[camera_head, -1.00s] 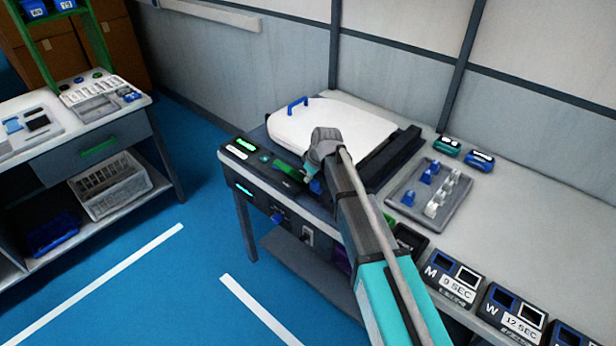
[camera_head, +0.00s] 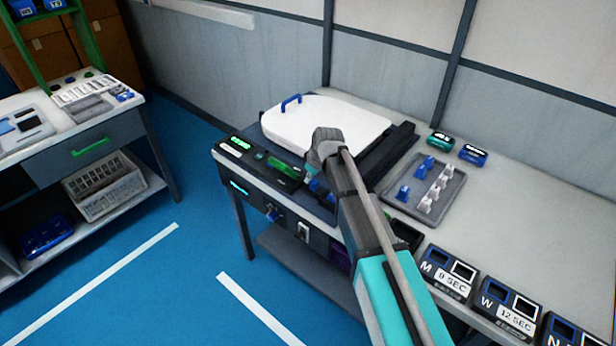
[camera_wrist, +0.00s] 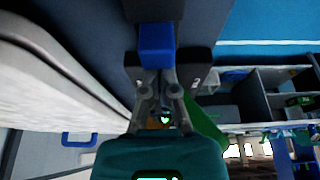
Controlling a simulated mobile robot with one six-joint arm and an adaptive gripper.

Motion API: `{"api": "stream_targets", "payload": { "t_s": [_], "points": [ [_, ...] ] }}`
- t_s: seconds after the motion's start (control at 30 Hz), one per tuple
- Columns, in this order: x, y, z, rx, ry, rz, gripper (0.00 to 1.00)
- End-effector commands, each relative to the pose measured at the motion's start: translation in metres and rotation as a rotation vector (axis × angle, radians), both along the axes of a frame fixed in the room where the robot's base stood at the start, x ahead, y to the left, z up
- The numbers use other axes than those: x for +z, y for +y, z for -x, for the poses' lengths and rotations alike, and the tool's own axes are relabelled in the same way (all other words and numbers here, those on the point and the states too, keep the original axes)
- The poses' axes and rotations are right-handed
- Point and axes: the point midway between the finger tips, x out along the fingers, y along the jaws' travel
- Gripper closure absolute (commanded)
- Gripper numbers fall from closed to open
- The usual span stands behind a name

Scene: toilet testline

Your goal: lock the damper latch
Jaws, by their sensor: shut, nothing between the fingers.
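My gripper (camera_wrist: 156,76) is shut and empty in the wrist view. Its fingertips are right at the near end of a blue block (camera_wrist: 156,46), which sits on a dark part and looks like the damper latch. I cannot tell whether they touch. In the head view my arm hides most of the gripper, and a bit of blue (camera_head: 316,187) shows beside it on the dark test fixture. The white toilet lid (camera_head: 325,122) with a blue handle lies flat on the fixture behind the gripper. Whether the latch is locked cannot be told.
A green-lit panel (camera_head: 236,145) is at the fixture's left front. A grey tray (camera_head: 397,208) with blue and white pieces stands right of the fixture. Labelled bins (camera_head: 447,272) line the bench front. Blue floor is free between the benches.

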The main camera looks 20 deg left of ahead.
Motion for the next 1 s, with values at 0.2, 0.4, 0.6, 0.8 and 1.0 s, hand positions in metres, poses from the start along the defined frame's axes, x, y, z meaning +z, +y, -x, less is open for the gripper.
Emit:
{"api": "stream_targets", "payload": {
  "t_s": [0.2, 0.4, 0.6, 0.8, 1.0],
  "points": [
    [0.010, -0.004, 0.002, -0.001, 0.001, 0.002, 1.00],
    [0.026, -0.009, 0.003, -0.001, 0.001, 0.002, 1.00],
    [0.043, -0.014, 0.003, -0.001, 0.001, 0.001, 1.00],
    [0.059, -0.019, 0.004, -0.001, 0.000, 0.000, 1.00],
    [0.075, -0.025, 0.005, -0.002, 0.001, 0.000, 1.00]
  ]
}}
